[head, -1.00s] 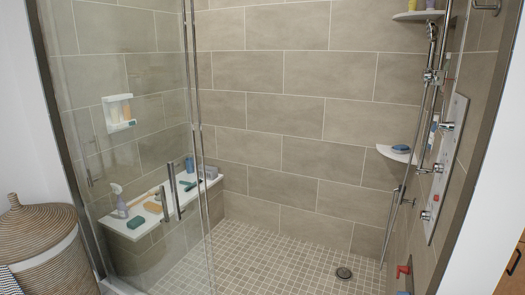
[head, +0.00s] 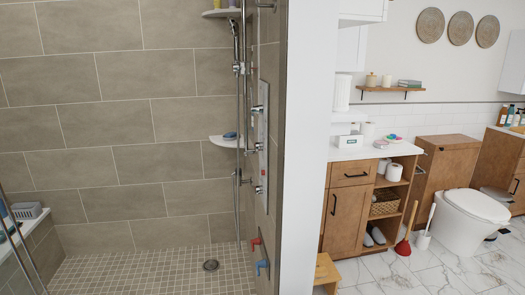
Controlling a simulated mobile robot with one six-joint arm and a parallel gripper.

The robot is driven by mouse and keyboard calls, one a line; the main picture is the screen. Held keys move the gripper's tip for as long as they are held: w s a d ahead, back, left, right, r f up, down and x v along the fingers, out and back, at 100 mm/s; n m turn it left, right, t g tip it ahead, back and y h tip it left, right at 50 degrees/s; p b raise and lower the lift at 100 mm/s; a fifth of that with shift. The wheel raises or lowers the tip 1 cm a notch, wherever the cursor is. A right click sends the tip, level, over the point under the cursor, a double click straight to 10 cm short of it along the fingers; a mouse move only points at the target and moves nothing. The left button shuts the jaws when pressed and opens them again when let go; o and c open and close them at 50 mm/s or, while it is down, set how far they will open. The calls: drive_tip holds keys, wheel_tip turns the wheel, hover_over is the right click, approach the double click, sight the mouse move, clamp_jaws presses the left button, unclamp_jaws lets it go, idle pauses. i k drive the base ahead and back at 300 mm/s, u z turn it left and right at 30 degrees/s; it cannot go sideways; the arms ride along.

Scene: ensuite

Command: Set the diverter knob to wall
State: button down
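A shower panel (head: 263,150) is mounted on the right wall of the shower, seen nearly edge-on. Metal knobs stick out of it: an upper knob (head: 257,109), a middle one (head: 254,148) and a lower one (head: 259,189). I cannot tell which is the diverter knob, and no markings or wall setting can be read. A red handle (head: 255,243) and a blue handle (head: 263,265) are low on the same wall. My gripper is not in view.
The tiled shower floor (head: 150,268) is open, with a drain (head: 211,265). A corner shelf (head: 225,141) and hand-shower rail (head: 238,150) stand near the panel. A white wall end (head: 305,150) separates the shower from the vanity (head: 352,200), plunger (head: 404,247) and toilet (head: 475,220).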

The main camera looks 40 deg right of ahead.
sight(258, 189)
drive_tip(key=u, duration=0.65)
drive_tip(key=i, duration=0.95)
drive_tip(key=z, duration=0.05)
